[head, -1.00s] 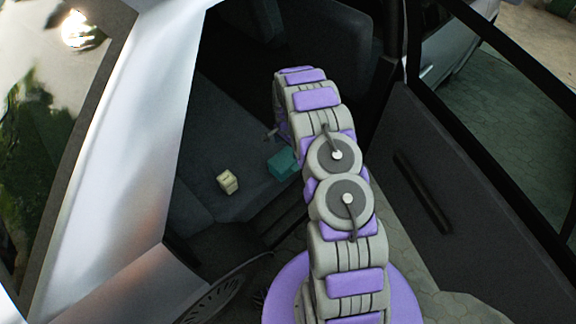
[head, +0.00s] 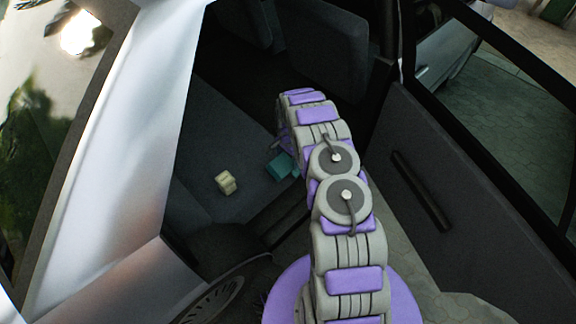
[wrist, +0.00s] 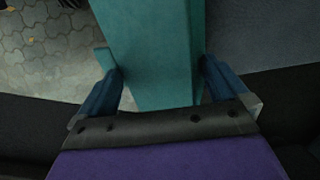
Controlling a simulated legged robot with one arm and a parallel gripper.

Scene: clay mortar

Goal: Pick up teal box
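The teal box (head: 279,167) lies on the dark car seat, partly hidden by my arm and gripper in the head view. In the wrist view the teal box (wrist: 155,50) fills the top middle, between the two blue fingers of my gripper (wrist: 161,70). One finger is on each side of it, with the tips at or very near its sides. I cannot tell whether they press on it. In the head view my gripper (head: 284,142) is at the box, mostly hidden behind my arm.
A small cream block (head: 226,182) lies on the seat (head: 205,135) left of the teal box. The silver car body (head: 120,180) is at left and the open dark door (head: 440,190) at right. Grey paving shows below the door.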

